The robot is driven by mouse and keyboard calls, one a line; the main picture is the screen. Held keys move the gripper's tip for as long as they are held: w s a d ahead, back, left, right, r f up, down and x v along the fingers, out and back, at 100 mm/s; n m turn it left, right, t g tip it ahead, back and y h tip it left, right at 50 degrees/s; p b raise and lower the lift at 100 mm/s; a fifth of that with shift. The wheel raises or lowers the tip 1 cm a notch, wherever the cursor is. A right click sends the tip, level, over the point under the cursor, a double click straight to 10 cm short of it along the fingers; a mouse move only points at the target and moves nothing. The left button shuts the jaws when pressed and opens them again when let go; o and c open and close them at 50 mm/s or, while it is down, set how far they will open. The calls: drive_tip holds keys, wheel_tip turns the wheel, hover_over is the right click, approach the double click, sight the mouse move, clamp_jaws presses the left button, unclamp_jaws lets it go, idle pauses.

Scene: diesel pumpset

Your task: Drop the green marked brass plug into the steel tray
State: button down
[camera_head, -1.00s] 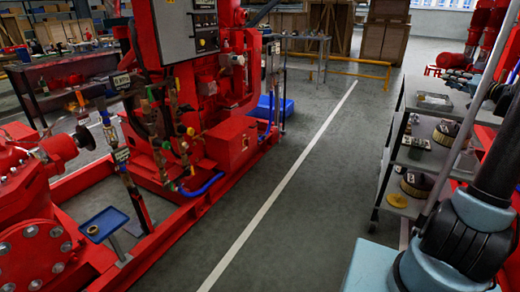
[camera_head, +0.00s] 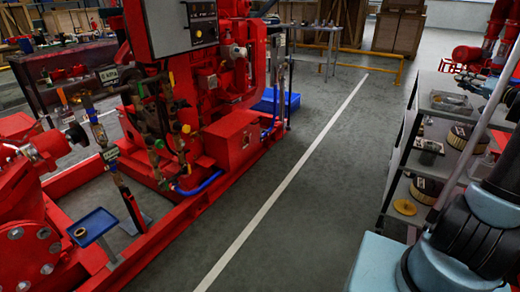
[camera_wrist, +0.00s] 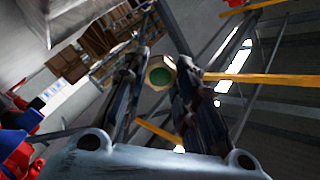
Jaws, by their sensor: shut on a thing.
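A brass plug with a green round end face (camera_wrist: 160,75) is held between the fingers of my gripper (camera_wrist: 158,82) in the wrist view. My gripper is shut on it, with one dark finger on each side.
The grey shelf trolley (camera_head: 397,158) holds several parts, including ribbed round filters and a yellow disc (camera_head: 405,207). The floor between (camera_head: 300,200) is clear.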

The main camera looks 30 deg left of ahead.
drive_tip(key=shift+f, duration=1.3)
drive_tip(key=c, duration=1.2)
unclamp_jaws()
drive_tip(key=v, duration=1.2)
drive_tip(key=shift+a, duration=0.1)
